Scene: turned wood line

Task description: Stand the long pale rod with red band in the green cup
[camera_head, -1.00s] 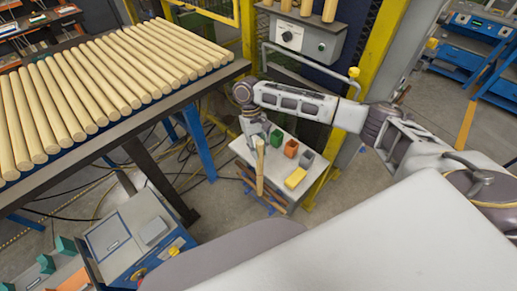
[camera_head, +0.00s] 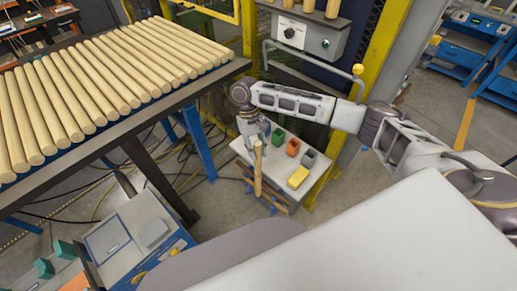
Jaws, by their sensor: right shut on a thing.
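My right gripper (camera_head: 257,143) is shut on a long pale rod (camera_head: 258,178) and holds it roughly upright over the near left part of a small white table. I cannot make out a red band on the rod. The green cup (camera_head: 278,138) stands on the table just right of the gripper, apart from the rod. The rod's lower end shows in front of the table's near side. My left gripper is not in view.
An orange cup (camera_head: 293,147), a grey cup (camera_head: 309,158) and a yellow block (camera_head: 298,177) share the white table (camera_head: 318,172). A rack of pale rods (camera_head: 90,85) fills the left. A yellow post (camera_head: 366,85) stands behind the table.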

